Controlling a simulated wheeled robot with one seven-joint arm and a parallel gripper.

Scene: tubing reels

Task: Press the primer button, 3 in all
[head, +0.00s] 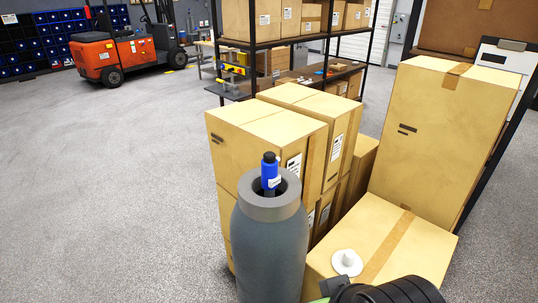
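A white round piece with a raised knob (347,261) sits on top of a low cardboard box (405,236) at the lower right. It is the only thing in view that looks like a primer button, and I cannot tell whether its knob is pressed in. I cannot make out my gripper in the head view, and nothing is seen touching the white knob.
A grey cylinder (268,250) with a blue, black-capped item (270,172) in its mouth stands left of the knob. A black ribbed object (392,292) lies just below it. Cardboard boxes (285,125) stand behind. Open floor (110,190) lies left, towards an orange forklift (100,57).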

